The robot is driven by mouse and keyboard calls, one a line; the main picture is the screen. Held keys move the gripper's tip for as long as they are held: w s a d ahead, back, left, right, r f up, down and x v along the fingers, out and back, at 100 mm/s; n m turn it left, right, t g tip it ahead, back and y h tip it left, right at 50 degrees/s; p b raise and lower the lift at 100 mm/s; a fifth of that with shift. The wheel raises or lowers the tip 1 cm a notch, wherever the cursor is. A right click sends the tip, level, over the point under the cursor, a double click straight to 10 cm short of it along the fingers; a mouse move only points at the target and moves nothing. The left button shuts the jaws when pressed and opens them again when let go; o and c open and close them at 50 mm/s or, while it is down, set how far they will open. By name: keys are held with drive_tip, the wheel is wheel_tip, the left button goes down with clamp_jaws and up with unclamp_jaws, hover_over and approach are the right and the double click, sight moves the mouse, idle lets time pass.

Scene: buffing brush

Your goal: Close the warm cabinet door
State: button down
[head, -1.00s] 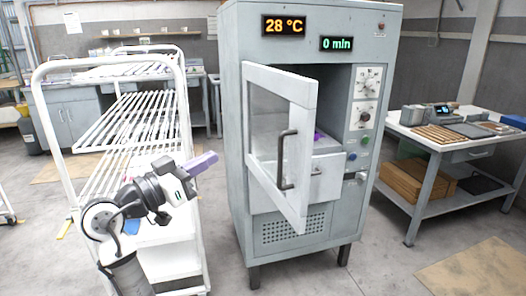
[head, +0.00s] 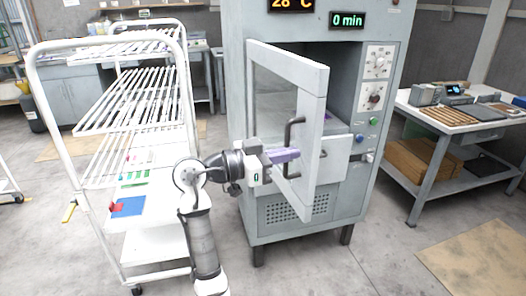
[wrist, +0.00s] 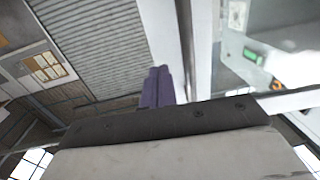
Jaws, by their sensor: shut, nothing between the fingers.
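The warm cabinet (head: 240,190) is grey, with its pale framed glass door (head: 312,130) standing partly open. The door is hinged at the left, and its free edge juts out to the front right. A dark bar handle (head: 289,135) is on its outer face near that edge. My gripper (head: 296,154) has purple fingers, shut and empty. It is at the door's outer face, overlapping the lower end of the handle in the head view; I cannot tell if it touches. In the wrist view the shut fingers (wrist: 158,88) show beside a pale upright strip, probably the door frame.
A white rack trolley (head: 80,130) stands left of the cabinet, close to my arm. A side table (head: 475,125) with instruments and a lower shelf is at the right. Inside the cabinet a purple item (head: 326,116) is partly visible.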

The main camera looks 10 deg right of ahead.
drive_tip(key=shift+w+d+p, duration=0.15)
drive_tip(key=shift+d, duration=0.55)
drive_tip(key=shift+w+d+p, duration=0.1)
drive_tip(key=shift+d+p, duration=0.05)
drive_tip(key=shift+d, duration=0.5)
